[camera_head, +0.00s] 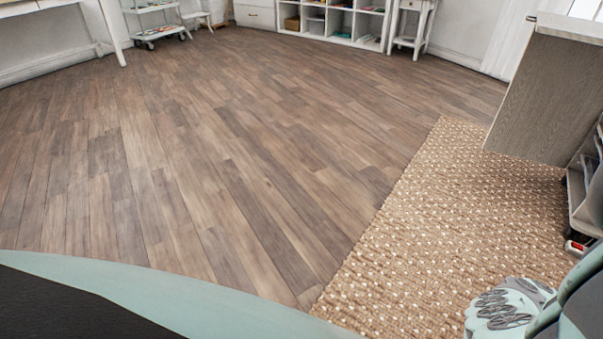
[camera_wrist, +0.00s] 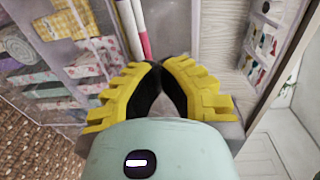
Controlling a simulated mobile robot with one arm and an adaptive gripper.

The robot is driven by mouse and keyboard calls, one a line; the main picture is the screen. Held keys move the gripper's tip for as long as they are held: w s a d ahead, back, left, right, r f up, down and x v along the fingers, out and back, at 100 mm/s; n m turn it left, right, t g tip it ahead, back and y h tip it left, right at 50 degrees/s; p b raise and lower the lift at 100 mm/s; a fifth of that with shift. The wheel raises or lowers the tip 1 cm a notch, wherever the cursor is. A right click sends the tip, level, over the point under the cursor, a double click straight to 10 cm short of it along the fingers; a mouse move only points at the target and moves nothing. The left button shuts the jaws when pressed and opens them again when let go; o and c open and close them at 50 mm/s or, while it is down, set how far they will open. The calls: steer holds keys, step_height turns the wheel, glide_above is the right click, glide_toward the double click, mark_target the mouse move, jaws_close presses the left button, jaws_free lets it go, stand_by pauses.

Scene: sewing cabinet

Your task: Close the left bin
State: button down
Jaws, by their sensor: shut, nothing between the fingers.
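In the head view a grey wood-grain panel (camera_head: 548,92), perhaps the left bin or a door of the cabinet, sticks out over the rug at the right edge. Part of the cabinet (camera_head: 586,190) shows beside it, cut off by the frame. In the wrist view my gripper (camera_wrist: 160,68) has its yellow fingers brought together at the tips, with nothing between them. It points into the cabinet, between shelves of folded fabric (camera_wrist: 60,75) on the left and a pale wooden panel (camera_wrist: 222,45) on the right. I cannot tell whether the fingers touch anything.
A woven rug (camera_head: 430,230) lies below the panel. The wooden floor (camera_head: 200,150) is wide and clear. A white shelf unit (camera_head: 340,22) and a small cart (camera_head: 158,30) stand far off. Small items fill a rack (camera_wrist: 262,45) at the wrist view's upper right.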

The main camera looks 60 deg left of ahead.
steer(key=d+r+y+p, duration=0.1)
steer(key=p, duration=0.2)
steer(key=r+g+y+p, duration=0.1)
steer(key=y+p, duration=0.1)
steer(key=p, duration=0.1)
steer(key=w+d+r+y+p, duration=0.1)
steer(key=p, duration=0.1)
steer(key=shift+d+r+g+y+p, duration=0.25)
steer(key=shift+d+g+y+p, duration=0.05)
steer(key=shift+d+p, duration=0.1)
steer(key=shift+w+d+r+p, duration=0.1)
steer(key=shift+d+p, duration=0.1)
steer(key=shift+p, duration=0.3)
steer(key=c, duration=1.1)
jaws_free()
steer(key=shift+a+f, duration=0.15)
steer(key=shift+f, duration=0.05)
steer(key=shift+a, duration=0.1)
steer(key=shift+a+r, duration=0.2)
steer(key=shift+a, duration=0.3)
steer(key=v, duration=1.1)
steer(key=shift+d, duration=0.15)
